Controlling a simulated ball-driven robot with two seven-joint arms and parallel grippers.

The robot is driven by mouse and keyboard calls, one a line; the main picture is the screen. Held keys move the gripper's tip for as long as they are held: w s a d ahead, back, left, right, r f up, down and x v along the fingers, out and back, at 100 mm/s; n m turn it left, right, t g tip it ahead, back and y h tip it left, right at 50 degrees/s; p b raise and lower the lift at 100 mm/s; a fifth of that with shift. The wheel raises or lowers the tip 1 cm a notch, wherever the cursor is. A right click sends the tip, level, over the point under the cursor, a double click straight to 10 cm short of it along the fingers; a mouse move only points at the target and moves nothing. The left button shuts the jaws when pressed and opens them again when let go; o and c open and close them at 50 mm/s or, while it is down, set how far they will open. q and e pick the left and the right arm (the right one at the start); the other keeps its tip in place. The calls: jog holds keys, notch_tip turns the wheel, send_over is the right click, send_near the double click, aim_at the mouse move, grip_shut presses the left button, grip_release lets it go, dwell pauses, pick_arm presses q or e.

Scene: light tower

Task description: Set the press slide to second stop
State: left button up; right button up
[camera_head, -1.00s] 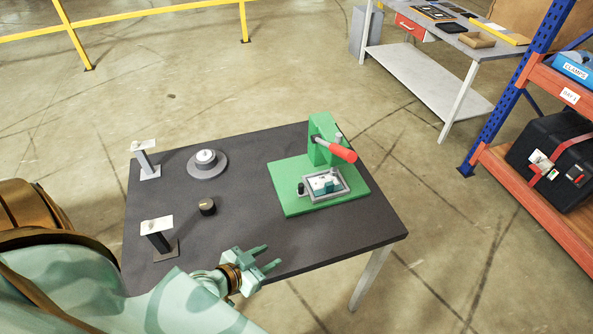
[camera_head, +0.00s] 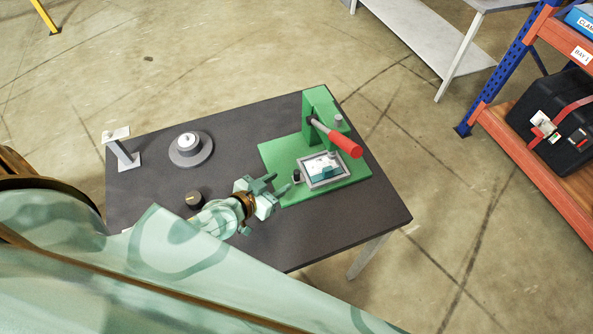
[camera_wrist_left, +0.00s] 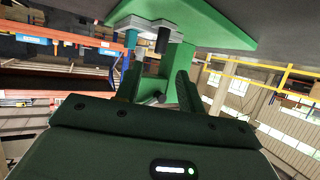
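The green press (camera_head: 318,115) stands on its green base plate (camera_head: 352,178) at the right of the dark table. Its slide, a grey-framed tray (camera_head: 321,171) with a pale and teal piece inside, lies on the plate and has a small black knob (camera_head: 297,177) at its left side. The red-handled lever (camera_head: 345,145) points down to the right. My left gripper (camera_head: 281,184) is open, just left of the knob and apart from it. In the left wrist view the black knob (camera_wrist_left: 162,40) shows beyond the open fingers. My right gripper is not in view.
A round grey button base (camera_head: 190,150), a black dial (camera_head: 194,199) and a grey stand (camera_head: 122,150) are on the left of the table (camera_head: 330,223). My left forearm covers the front left. Shelving (camera_head: 520,150) stands apart at the right.

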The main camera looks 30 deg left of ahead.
aim_at(296, 172)
pick_arm(q)
jog(key=b+x, duration=0.2)
jog(key=x, duration=0.5)
jog(key=shift+w+f, duration=0.2)
jog(key=shift+f, duration=0.1)
jog(key=shift+x, duration=0.75)
jog(key=shift+r, duration=0.1)
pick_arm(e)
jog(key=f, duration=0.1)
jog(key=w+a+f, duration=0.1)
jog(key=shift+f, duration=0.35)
